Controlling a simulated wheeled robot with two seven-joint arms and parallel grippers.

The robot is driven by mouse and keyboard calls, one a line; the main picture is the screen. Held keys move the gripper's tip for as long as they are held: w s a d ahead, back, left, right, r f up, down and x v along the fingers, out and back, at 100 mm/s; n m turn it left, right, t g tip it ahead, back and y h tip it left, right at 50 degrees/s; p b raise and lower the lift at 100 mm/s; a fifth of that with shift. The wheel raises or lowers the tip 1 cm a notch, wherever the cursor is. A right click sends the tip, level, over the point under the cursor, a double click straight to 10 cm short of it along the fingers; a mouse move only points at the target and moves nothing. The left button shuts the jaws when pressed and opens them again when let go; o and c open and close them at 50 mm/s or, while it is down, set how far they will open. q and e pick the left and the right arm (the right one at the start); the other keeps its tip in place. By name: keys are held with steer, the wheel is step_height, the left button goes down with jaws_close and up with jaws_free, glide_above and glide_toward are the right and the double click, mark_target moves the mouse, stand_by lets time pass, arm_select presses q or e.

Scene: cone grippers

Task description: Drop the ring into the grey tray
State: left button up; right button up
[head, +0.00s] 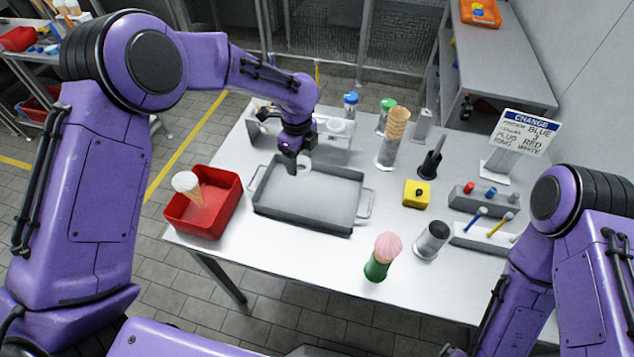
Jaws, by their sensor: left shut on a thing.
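The grey tray (318,207) with two side handles lies on the white table. My left gripper (296,160) is over the tray's back left part, pointing down. It is shut on a small pale ring (303,167), which shows partly below and beside the fingers. The ring appears to be above the tray floor; the exact height is hard to tell. My right arm comes in at the lower right, and its gripper is not in view.
A red bin (205,215) holding a white-topped cone stands left of the tray. A green holder with a pink-topped cone (382,257) stands in front. A cone stack (396,125), yellow box (416,194), grey cylinder (432,240) and sign (525,132) stand to the right.

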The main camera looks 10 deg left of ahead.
arm_select(q)
steer(key=f+m+b, duration=0.1)
steer(key=w+f+m+b, duration=0.1)
steer(key=f+m+b, duration=0.2)
steer(key=f, duration=0.1)
steer(key=shift+w+d+f+m, duration=0.15)
steer(key=shift+w+m, duration=0.1)
steer(key=shift+m, duration=0.05)
arm_select(e)
step_height(320, 180, down, 3)
steer(key=shift+f, duration=0.1)
arm_select(q)
steer(key=o, duration=1.5)
step_height(320, 180, up, 11)
steer(key=b, duration=0.2)
steer(key=shift+f+b, duration=0.2)
steer(key=shift+b, duration=0.2)
arm_select(e)
step_height(320, 180, down, 2)
steer(key=shift+f, duration=0.15)
steer(key=shift+s, duration=0.1)
